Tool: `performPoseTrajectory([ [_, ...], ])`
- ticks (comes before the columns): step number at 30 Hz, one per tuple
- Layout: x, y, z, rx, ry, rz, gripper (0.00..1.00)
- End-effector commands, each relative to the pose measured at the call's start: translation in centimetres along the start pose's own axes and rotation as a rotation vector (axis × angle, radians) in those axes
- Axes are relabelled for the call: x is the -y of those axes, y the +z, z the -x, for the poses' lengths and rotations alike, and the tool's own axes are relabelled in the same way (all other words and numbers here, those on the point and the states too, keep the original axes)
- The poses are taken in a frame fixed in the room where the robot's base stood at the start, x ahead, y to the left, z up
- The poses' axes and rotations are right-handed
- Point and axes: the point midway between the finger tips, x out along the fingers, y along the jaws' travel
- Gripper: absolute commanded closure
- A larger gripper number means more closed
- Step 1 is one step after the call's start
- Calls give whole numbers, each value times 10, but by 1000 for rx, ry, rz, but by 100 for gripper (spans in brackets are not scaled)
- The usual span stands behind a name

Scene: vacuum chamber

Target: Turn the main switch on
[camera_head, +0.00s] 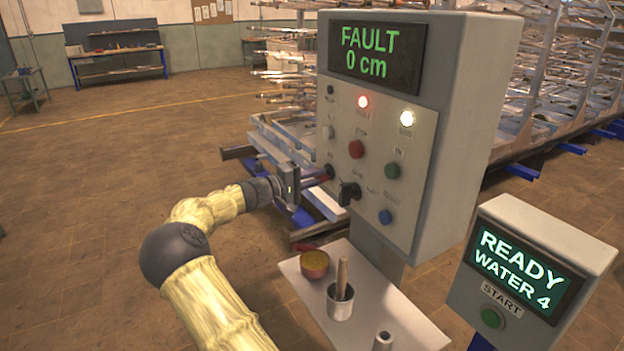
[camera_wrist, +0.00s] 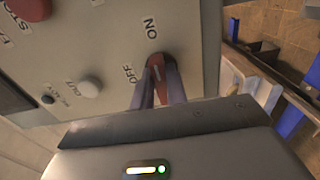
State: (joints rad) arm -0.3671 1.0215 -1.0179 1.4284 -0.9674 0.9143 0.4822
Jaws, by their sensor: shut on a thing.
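The main switch is a red rotary handle (camera_wrist: 157,72) in the wrist view, with an ON label above it and an OFF label to its left. My gripper (camera_wrist: 163,88) is shut on this red handle, one finger on each side. The upper end of the handle lies just below the ON label; its exact angle is partly hidden by the fingers. In the head view my gripper (camera_head: 319,177) reaches the lower left of the grey control panel (camera_head: 425,130), and its fingers mostly hide the handle. The panel display (camera_head: 375,55) reads FAULT 0 cm.
A black knob (camera_head: 348,192) sits just right of my fingers, with red, green and blue buttons nearby. Below is a shelf (camera_head: 400,325) with a copper bowl (camera_head: 315,263) and a cup (camera_head: 341,302) holding a rod. A START box (camera_head: 530,270) stands at right.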

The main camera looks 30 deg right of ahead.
Motion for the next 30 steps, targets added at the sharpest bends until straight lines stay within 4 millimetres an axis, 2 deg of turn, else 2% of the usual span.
performPoseTrajectory([
  [2, -3, -1, 1, -4, 4, -5, 100],
  [3, -4, -1, 1, -4, 4, -5, 83],
  [6, -4, -1, 1, -4, 4, -4, 64],
  [15, -2, -1, 1, -2, 3, -1, 64],
  [19, -1, -1, 8, -2, 3, -2, 64],
  [23, -1, -1, 25, -4, 2, -1, 64],
  [30, -2, -1, 72, -5, 4, -2, 64],
])
